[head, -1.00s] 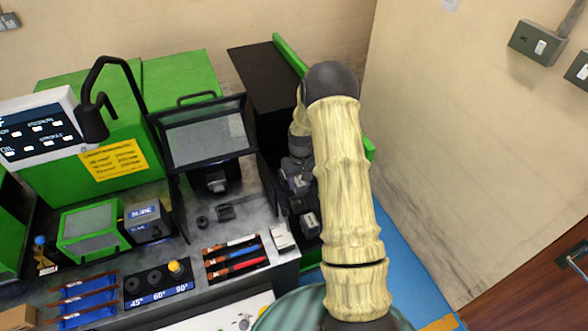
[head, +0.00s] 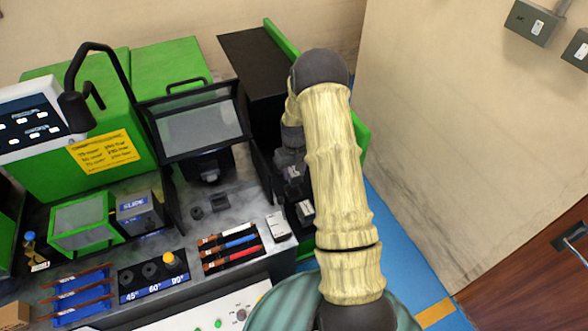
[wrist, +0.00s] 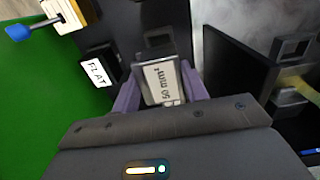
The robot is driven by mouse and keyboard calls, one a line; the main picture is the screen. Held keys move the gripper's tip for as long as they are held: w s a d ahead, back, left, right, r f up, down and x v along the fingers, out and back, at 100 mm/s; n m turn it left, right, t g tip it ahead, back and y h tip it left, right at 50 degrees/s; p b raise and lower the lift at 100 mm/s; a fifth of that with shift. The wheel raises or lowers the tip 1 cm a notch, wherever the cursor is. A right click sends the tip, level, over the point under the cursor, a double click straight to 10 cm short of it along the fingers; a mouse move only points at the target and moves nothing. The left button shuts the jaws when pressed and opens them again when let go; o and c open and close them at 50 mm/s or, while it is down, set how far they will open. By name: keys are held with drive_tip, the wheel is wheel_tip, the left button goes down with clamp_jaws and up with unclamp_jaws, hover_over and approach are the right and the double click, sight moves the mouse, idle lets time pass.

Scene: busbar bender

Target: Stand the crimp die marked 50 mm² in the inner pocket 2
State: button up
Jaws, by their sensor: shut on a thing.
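The crimp die (wrist: 165,80), with a pale face marked "50 mm²", is between the two purple fingers of my gripper (wrist: 159,76) in the wrist view. My gripper is shut on it. A dark squared slot or block (wrist: 158,40) lies just beyond the die; I cannot tell whether it is a pocket or whether the die touches it. In the head view my gripper (head: 292,172) is small and dark, low beside the right end of the bench, partly behind my arm. Inner pocket 2 cannot be made out in either view.
A block labelled "FLAT" (wrist: 98,74) stands left of the die, with a blue knob (wrist: 19,31) farther left. A dark panel (wrist: 235,62) is at right. In the head view the bench (head: 190,225) holds a tilted clear guard (head: 200,130) and colour-handled tools (head: 230,248).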

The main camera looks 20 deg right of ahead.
sight(294, 182)
drive_tip(key=shift+f+b, duration=0.95)
drive_tip(key=shift+f, duration=0.7)
drive_tip(key=shift+f+b, duration=1.05)
drive_tip(key=shift+f, duration=0.4)
idle(0.6)
drive_tip(key=o, duration=1.2)
drive_tip(key=shift+c, duration=0.2)
drive_tip(key=shift+s, duration=0.1)
wheel_tip(294, 182, up, 17)
drive_tip(key=b, duration=0.2)
drive_tip(key=shift+r+b, duration=0.2)
drive_tip(key=shift+b, duration=0.15)
